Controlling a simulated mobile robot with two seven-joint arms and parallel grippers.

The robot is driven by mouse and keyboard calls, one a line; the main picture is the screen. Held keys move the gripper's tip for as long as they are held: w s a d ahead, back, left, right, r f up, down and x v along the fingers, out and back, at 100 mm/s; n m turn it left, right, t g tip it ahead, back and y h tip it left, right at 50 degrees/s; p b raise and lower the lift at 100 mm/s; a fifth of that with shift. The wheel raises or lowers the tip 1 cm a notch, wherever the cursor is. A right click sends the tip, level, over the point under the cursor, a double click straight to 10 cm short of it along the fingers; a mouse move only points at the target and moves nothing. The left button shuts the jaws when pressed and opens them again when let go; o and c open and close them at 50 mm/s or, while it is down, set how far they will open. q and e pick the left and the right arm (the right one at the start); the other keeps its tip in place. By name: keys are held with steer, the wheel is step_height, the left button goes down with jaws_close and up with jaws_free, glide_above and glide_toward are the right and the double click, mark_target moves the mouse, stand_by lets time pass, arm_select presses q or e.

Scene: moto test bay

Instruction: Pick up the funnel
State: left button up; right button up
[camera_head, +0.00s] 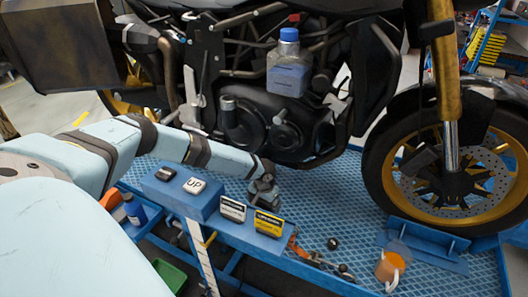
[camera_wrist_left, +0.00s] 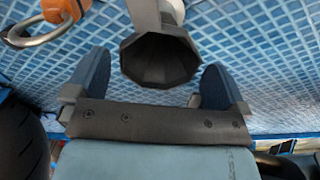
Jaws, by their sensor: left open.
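The funnel (camera_wrist_left: 160,60) shows in the left wrist view as a dark grey, faceted cone with its wide mouth toward the camera. It lies between the two blue fingers of my left gripper (camera_wrist_left: 154,66), with a gap visible on both sides. The left gripper is open. In the head view the left gripper (camera_head: 263,190) is at the blue lift platform, just behind the control box; I cannot make out the funnel there. My right gripper is not in view.
A motorcycle (camera_head: 270,125) stands on the blue mesh platform (camera_head: 335,215). A blue-capped bottle (camera_head: 288,65) is by its engine. The control box (camera_head: 180,190) is in front of my gripper.

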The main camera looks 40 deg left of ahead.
arm_select(q)
steer(key=shift+f, duration=0.75)
steer(key=c, duration=0.7)
steer(key=shift+c, duration=0.2)
steer(key=shift+r, duration=0.15)
step_height(320, 180, up, 15)
steer(key=p, duration=0.4)
